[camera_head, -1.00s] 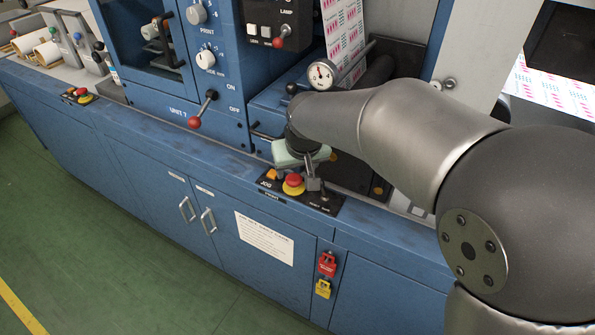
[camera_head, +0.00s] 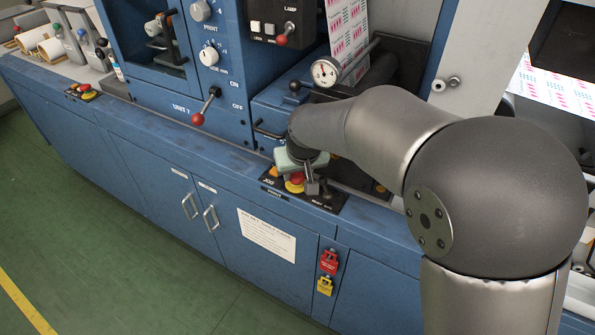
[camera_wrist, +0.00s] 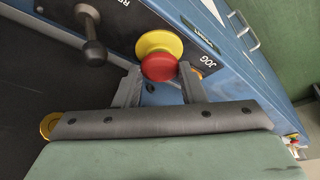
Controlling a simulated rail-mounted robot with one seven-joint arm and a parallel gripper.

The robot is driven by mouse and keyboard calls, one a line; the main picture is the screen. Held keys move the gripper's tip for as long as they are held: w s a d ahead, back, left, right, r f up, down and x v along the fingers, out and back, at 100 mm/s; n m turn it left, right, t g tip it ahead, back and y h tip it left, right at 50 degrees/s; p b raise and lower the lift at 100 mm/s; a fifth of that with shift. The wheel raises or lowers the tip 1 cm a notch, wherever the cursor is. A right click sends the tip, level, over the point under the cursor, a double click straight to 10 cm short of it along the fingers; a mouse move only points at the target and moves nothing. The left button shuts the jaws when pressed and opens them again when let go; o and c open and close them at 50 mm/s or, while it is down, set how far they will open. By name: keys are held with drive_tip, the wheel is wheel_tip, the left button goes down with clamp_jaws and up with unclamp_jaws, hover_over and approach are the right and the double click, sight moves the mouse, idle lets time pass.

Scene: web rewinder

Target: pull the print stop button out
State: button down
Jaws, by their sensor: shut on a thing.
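A red mushroom button (camera_wrist: 160,67) with a yellow collar (camera_wrist: 158,43) sits on the dark panel marked JOG in the wrist view. In the head view the red button (camera_head: 297,178) shows partly, under my gripper's body. My gripper (camera_wrist: 159,78) has one finger on each side of the red head and is shut on it. The yellow collar lies beyond the fingertips. Whether the head stands pushed in or out cannot be told. The button's own label is not readable.
A dark lever with a round knob (camera_wrist: 90,50) stands beside the button in the wrist view. An orange button (camera_head: 273,171) is close by on the panel. Red and yellow lockout tags (camera_head: 327,272) hang on the cabinet front below. Another red button (camera_head: 90,94) is far left.

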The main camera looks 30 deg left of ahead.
drive_tip(key=shift+r, duration=0.65)
drive_tip(key=c, duration=0.9)
unclamp_jaws()
drive_tip(key=v, duration=1.7)
drive_tip(key=shift+d+r, duration=0.1)
drive_tip(key=shift+d, duration=0.1)
